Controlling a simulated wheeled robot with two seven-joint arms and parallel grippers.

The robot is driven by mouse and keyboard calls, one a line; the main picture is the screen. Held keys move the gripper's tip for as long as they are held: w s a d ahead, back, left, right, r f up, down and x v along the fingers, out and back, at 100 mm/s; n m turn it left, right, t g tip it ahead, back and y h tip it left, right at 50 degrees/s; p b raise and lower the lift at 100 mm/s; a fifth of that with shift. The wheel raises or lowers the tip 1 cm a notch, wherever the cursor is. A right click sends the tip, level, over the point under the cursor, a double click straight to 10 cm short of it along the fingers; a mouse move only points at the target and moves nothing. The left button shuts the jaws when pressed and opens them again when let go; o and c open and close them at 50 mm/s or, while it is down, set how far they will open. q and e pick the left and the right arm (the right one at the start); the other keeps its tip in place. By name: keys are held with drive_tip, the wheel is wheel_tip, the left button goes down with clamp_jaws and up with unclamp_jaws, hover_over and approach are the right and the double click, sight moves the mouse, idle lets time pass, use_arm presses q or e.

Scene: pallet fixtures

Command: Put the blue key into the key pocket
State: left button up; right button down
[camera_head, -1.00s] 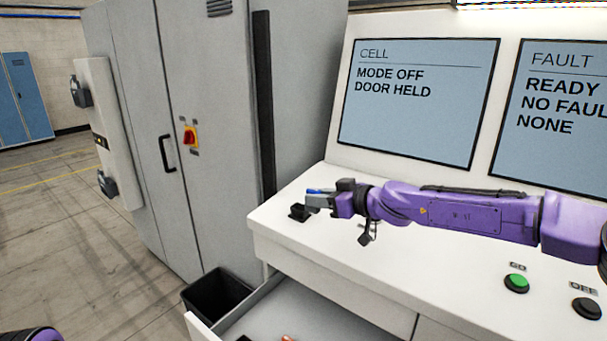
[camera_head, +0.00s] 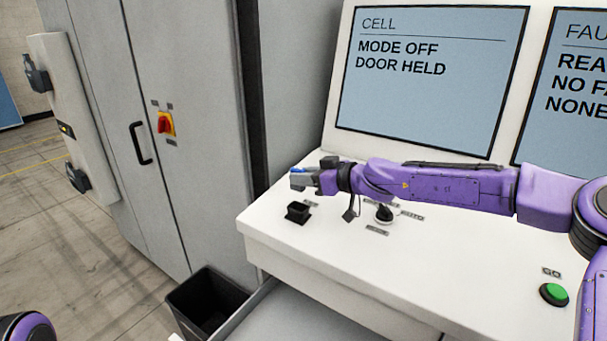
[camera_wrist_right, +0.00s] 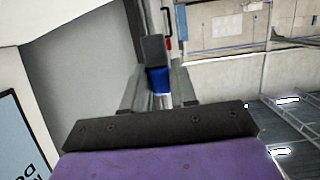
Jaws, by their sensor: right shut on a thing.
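The blue key (camera_head: 298,170) is held in my right gripper (camera_head: 302,179), at the left end of the desk in the head view. In the right wrist view the blue key (camera_wrist_right: 159,80) shows between the fingers of my right gripper (camera_wrist_right: 158,88), with a dark grey part beyond the blue. The key pocket (camera_head: 297,212), a small black open-topped box, stands on the desk. My right gripper is above and slightly behind it in the picture, apart from it. Most of the key is hidden by the fingers. My left gripper is out of view.
A black selector knob (camera_head: 384,214) stands on the desk below my right forearm. A green button (camera_head: 553,294) is at the right. Screens rise behind the desk. A grey cabinet (camera_head: 190,90) stands left, with a black bin (camera_head: 208,300) and an open drawer (camera_head: 290,318) below.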

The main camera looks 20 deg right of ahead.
sight(305, 189)
drive_tip(key=shift+f, duration=0.65)
drive_tip(key=f+b, duration=0.1)
drive_tip(key=w+f+b, duration=0.1)
drive_tip(key=shift+f, duration=0.4)
drive_tip(key=shift+s+f+b, duration=0.3)
drive_tip(key=shift+f+b, duration=0.5)
drive_tip(key=shift+b, duration=0.2)
drive_tip(key=shift+w+f+b, duration=0.2)
drive_tip(key=shift+f+b, duration=0.35)
drive_tip(key=shift+s, duration=0.1)
